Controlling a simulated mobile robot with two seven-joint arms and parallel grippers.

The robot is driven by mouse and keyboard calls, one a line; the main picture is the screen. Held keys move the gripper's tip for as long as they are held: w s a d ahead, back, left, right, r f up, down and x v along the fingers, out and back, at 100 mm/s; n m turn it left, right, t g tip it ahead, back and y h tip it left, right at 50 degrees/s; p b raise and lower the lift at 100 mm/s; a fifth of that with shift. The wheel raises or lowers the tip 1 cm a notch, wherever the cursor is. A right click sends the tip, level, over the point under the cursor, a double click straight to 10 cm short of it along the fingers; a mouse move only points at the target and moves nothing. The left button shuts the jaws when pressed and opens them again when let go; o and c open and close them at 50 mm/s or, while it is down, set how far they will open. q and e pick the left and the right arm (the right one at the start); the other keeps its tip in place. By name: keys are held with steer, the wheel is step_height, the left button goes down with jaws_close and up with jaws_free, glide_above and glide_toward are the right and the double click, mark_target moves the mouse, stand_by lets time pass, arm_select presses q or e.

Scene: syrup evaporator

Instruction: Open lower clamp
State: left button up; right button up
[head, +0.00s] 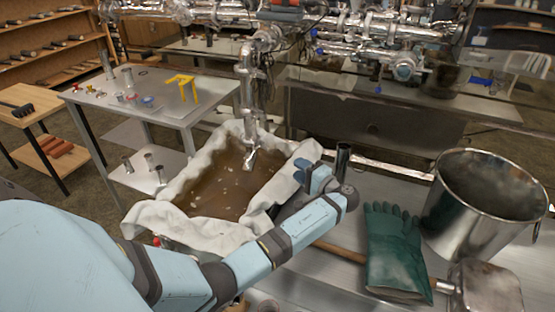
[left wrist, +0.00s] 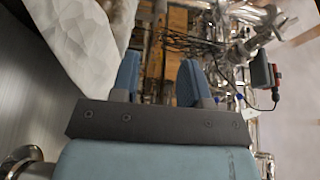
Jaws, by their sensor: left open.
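A shiny vertical pipe (head: 249,95) with band-like joints comes down over the cloth-lined pan. Its lower end sits above the brown liquid. The joints are too small to tell which is the lower clamp, or whether it is open. My left gripper (head: 312,176) is right of the pipe, at the pan's right edge, apart from the pipe. In the left wrist view its two blue fingers (left wrist: 160,80) stand apart with nothing held between them. Blurred metal pipework shows beyond them. My right gripper is not in view.
The pan has a white cloth (head: 175,222) over its rim and brown liquid (head: 222,185) inside. Green gloves (head: 395,250) and a metal pot (head: 480,205) are on the right. A side table (head: 150,100) with small parts stands at the left. Insulated pipework (head: 370,50) fills the back.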

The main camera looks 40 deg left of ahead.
arm_select(q)
steer(key=w+a, duration=0.1)
steer(key=a, duration=1.3)
steer(key=shift+r, duration=0.15)
steer(key=shift+d, duration=0.1)
jaws_close()
